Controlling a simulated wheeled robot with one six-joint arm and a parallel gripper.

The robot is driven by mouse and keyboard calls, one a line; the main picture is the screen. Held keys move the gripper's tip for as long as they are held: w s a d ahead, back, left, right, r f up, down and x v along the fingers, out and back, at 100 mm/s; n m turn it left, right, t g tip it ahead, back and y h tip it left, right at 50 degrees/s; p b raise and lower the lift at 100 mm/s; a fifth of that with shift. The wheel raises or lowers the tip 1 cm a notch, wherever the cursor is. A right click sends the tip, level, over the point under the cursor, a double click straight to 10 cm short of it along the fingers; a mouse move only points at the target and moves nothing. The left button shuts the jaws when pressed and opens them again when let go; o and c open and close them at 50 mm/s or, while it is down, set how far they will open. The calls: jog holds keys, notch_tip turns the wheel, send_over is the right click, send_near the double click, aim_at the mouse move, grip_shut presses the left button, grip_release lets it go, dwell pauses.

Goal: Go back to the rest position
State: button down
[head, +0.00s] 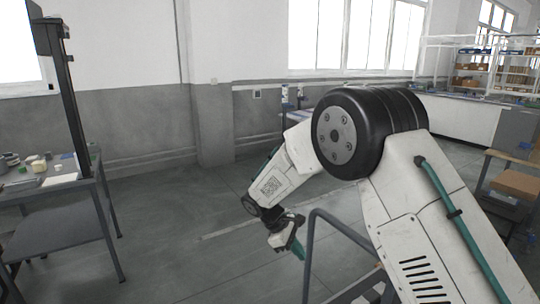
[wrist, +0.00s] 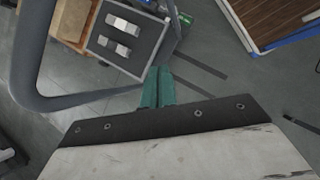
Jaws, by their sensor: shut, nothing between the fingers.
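My gripper (head: 297,248) hangs low in the middle of the head view, at the end of my bent arm, above the grey floor. It points downward and is apart from any object. In the wrist view its green fingers (wrist: 157,88) are together with nothing between them. The far side of the gripper is hidden in the head view.
A grey rail (head: 310,250) stands just right of my gripper. A tray (wrist: 128,38) with metal blocks shows in the wrist view. A workbench (head: 45,183) with small items is at the left, and shelves (head: 472,75) stand at the back right. The middle floor is clear.

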jog(key=s+d+r+m+g+y, duration=0.1)
jog(key=s+d+r+m+y, duration=0.1)
jog(key=s+d+r+m, duration=0.45)
jog(key=s+d+r+m+y, duration=0.1)
jog(key=s+d+r, duration=0.3)
jog(key=s+r, duration=0.65)
jog(key=s+d+r+m+t+y, duration=0.1)
jog(key=s+d+r+m, duration=0.1)
jog(key=s, duration=0.5)
jog(key=s+d+r+m+t+y, duration=0.1)
jog(key=s+d+r+m, duration=0.1)
jog(key=s, duration=0.5)
jog(key=s+d+r+m+t+y, duration=0.1)
jog(key=s+d+r+m, duration=0.1)
jog(key=s, duration=0.4)
jog(key=shift+s+d+t+y, duration=0.3)
jog(key=shift+s+d, duration=0.1)
jog(key=shift+d, duration=0.35)
